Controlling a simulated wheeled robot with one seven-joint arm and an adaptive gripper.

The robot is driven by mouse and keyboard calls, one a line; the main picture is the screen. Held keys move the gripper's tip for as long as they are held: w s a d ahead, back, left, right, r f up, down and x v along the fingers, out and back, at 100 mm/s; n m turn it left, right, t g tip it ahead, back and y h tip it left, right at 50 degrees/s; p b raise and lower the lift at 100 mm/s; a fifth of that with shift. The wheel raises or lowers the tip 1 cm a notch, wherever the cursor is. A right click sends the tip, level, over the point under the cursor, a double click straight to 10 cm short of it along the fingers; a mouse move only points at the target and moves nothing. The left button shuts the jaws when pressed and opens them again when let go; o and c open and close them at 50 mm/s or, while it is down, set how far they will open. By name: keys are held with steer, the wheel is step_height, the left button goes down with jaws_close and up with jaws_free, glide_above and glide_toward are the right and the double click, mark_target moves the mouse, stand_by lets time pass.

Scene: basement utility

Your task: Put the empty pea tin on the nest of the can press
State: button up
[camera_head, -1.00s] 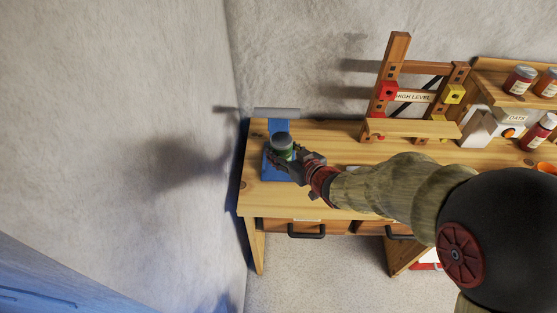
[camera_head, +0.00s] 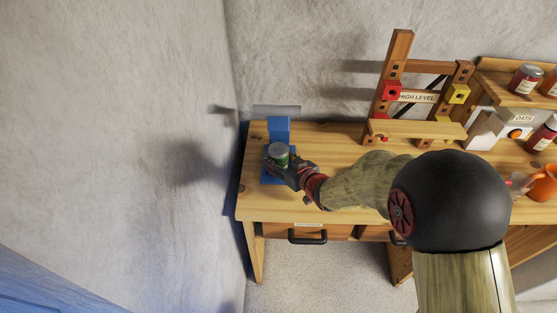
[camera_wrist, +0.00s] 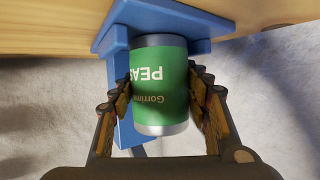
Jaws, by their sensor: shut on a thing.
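The pea tin (camera_head: 279,151) is green with bare metal ends. In the wrist view the tin (camera_wrist: 158,95) shows its "PEAS" label upside down between my two fingers. My gripper (camera_wrist: 165,98) is shut on its sides. The blue can press (camera_head: 279,127) stands at the left end of the workbench. In the wrist view its blue frame (camera_wrist: 112,42) lies behind and around the tin. The tin is over the press's lower part; I cannot tell whether it touches the nest, which the tin and gripper hide.
A wooden rack marked "HIGH LEVEL" (camera_head: 417,97) stands right of the press on the workbench (camera_head: 340,205). Jars (camera_head: 525,79), an "OATS" dispenser (camera_head: 497,130) and an orange jug (camera_head: 543,183) are further right. The wall (camera_head: 150,130) is close on the left.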

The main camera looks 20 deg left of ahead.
steer(key=shift+f, duration=0.2)
steer(key=o, duration=1.2)
steer(key=shift+c, duration=0.2)
steer(key=shift+r, duration=0.15)
steer(key=shift+d+r, duration=0.1)
steer(key=shift+r, duration=0.05)
steer(key=p+v, duration=0.3)
steer(key=v, duration=0.9)
